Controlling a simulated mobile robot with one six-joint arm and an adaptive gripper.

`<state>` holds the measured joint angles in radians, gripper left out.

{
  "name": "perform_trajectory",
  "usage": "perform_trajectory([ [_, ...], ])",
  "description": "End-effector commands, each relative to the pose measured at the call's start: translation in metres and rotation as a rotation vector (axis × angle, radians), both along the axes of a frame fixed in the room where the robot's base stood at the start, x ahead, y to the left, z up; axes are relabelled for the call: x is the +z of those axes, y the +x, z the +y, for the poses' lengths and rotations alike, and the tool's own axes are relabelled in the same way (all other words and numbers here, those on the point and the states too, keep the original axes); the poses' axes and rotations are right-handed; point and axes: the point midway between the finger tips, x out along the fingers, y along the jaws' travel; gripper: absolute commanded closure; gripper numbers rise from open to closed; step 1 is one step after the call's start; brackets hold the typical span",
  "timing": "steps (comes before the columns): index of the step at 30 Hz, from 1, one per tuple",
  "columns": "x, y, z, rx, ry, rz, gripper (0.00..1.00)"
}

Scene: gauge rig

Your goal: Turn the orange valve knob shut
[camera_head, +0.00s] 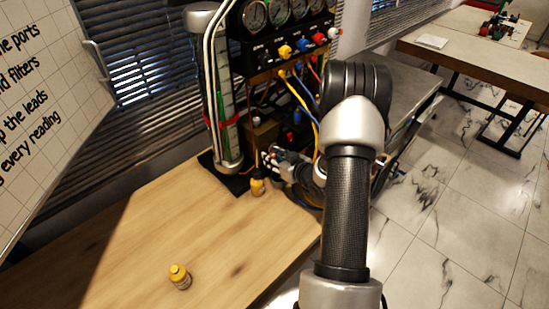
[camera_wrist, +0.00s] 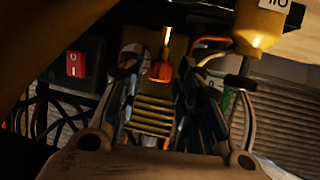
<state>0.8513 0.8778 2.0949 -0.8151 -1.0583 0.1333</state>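The orange valve knob (camera_wrist: 160,70) shows in the wrist view, on a thin stem in front of a brownish ribbed block (camera_wrist: 152,118). My gripper (camera_wrist: 160,64) has its two fingers apart, one on each side of the knob in the picture. A gap shows between the knob and each finger, and I see no contact. How deep the knob sits between the fingertips is hard to tell. In the head view my gripper (camera_head: 272,160) is low at the front of the gauge rig (camera_head: 262,75); I cannot make out the knob there.
Hoses and cables (camera_head: 303,100) hang near my arm. A red switch (camera_wrist: 76,64) is left of the fingers.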

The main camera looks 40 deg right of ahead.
Motion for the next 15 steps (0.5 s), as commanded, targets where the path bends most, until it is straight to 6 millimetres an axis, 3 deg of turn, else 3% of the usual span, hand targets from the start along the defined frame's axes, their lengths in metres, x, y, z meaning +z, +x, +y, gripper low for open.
perform_trajectory([
  [11, 0.0002, -0.0005, -0.0002, 0.000, 0.000, 0.000, 0.60],
  [15, 0.0049, -0.0094, -0.0003, -0.002, -0.001, -0.001, 0.60],
])
